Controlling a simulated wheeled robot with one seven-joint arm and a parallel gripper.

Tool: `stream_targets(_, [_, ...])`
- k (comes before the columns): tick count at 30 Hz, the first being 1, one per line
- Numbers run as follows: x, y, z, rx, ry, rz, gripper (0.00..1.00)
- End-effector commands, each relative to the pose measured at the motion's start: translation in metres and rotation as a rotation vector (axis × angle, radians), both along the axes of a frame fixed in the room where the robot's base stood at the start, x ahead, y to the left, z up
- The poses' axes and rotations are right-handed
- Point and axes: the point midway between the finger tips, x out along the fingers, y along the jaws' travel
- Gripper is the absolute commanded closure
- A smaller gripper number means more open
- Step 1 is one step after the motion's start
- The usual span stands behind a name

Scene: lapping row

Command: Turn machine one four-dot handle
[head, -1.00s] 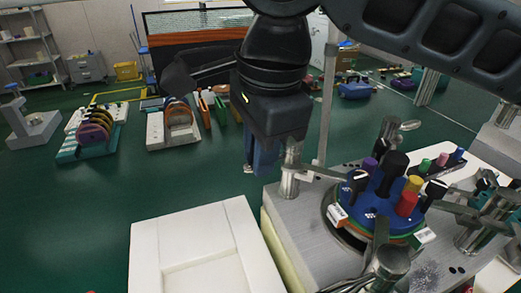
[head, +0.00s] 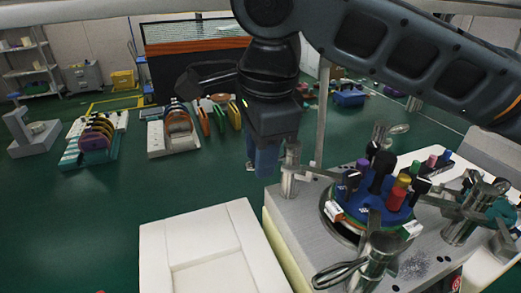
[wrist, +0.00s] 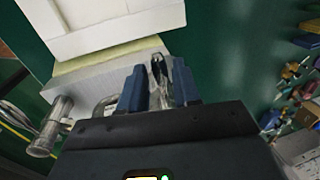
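A machine stands at the right in the head view. Its grey top (head: 300,215) carries a round blue plate (head: 372,207) with coloured and black upright handles: a tall black handle (head: 381,172), a red handle (head: 396,199) and a yellow handle (head: 403,181). Small white marks show on the blue plate, too small to count, so I cannot tell which handle is the four-dot one. My gripper (head: 266,160) points down, left of the plate and apart from the handles. The wrist view shows its two blue fingers (wrist: 160,85) spread, with no held object visible.
A metal post (head: 290,172) stands close beside my gripper, with an arm reaching towards the plate. A white block (head: 205,235) stands left.

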Motion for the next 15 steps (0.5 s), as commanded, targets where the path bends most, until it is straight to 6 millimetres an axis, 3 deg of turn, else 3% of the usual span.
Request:
stream_targets(3, [0.0, 0.0, 0.0, 0.0, -0.001, 0.0, 0.57])
stream_targets(11, [0.0, 0.0, 0.002, 0.001, -0.001, 0.001, 0.57])
stream_targets(15, [-0.002, 0.0, 0.015, 0.003, -0.002, 0.002, 0.57])
